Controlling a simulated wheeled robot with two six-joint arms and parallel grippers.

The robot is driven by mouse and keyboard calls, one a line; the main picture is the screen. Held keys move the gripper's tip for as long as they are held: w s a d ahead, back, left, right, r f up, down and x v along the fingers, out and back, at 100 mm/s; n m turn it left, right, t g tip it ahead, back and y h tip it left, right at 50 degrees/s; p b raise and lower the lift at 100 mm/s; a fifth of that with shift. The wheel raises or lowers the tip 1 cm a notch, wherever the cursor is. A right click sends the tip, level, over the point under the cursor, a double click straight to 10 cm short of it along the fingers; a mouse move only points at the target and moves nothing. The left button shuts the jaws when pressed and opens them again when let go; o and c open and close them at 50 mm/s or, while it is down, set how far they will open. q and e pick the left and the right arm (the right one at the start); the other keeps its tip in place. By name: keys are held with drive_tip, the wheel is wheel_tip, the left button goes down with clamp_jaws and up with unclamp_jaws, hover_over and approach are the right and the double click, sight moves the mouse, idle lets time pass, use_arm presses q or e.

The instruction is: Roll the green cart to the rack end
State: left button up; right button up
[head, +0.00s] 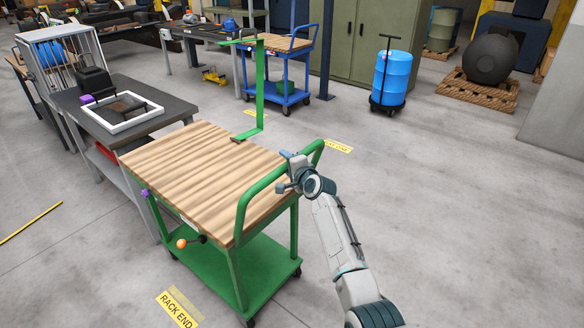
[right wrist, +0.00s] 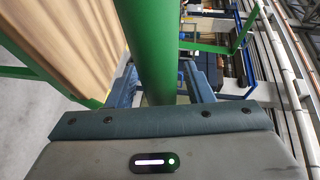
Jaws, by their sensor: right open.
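The green cart (head: 242,262) has a striped wooden top (head: 195,165), a green lower shelf, a tall green post at its far side and a looped push handle (head: 262,190) at its near right end. My right gripper (head: 290,172) is at the handle's upper bar. In the right wrist view the green handle bar (right wrist: 147,45) runs between the two open jaws (right wrist: 160,88); I cannot tell whether they touch it. A yellow floor label reading RACK END (head: 178,309) lies in front of the cart's near side. My left gripper is out of view.
A grey workbench (head: 100,130) with a white-framed tray stands close along the cart's left. A blue cart (head: 285,75), a blue drum (head: 391,77) on a dolly and a dark tank (head: 490,58) on a pallet stand behind. The floor to the right is clear.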

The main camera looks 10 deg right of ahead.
drive_tip(key=v, duration=1)
drive_tip(key=shift+s+b, duration=0.3)
drive_tip(key=shift+b, duration=0.05)
drive_tip(key=shift+r, duration=0.1)
drive_tip(key=s+d+f+n+g+h, duration=0.1)
drive_tip(key=s+d+f+n+g, duration=0.1)
drive_tip(key=s+f, duration=0.95)
drive_tip(key=s+d+f+n+g+h, duration=0.2)
drive_tip(key=s+d+f+g, duration=0.15)
drive_tip(key=f, duration=1.55)
drive_tip(key=s+d+f+n+g+h, duration=0.1)
drive_tip(key=s+d+f+n+g, duration=0.1)
drive_tip(key=s+f, duration=0.95)
drive_tip(key=s+d+f+n+g, duration=0.2)
drive_tip(key=s+f, duration=0.5)
drive_tip(key=s, duration=0.6)
drive_tip(key=s+d+f+n+g+h, duration=0.1)
drive_tip(key=s+d+f+n+g, duration=0.1)
drive_tip(key=s+f, duration=0.6)
drive_tip(key=s+d+f+n+g, duration=0.2)
drive_tip(key=s+f+n, duration=0.2)
drive_tip(key=s, duration=1.6)
wheel_tip(320, 180, down, 4)
drive_tip(key=shift+s+d+r+h, duration=0.1)
drive_tip(key=shift+s+d+h, duration=0.15)
drive_tip(key=shift+h, duration=0.15)
drive_tip(key=shift+g, duration=0.25)
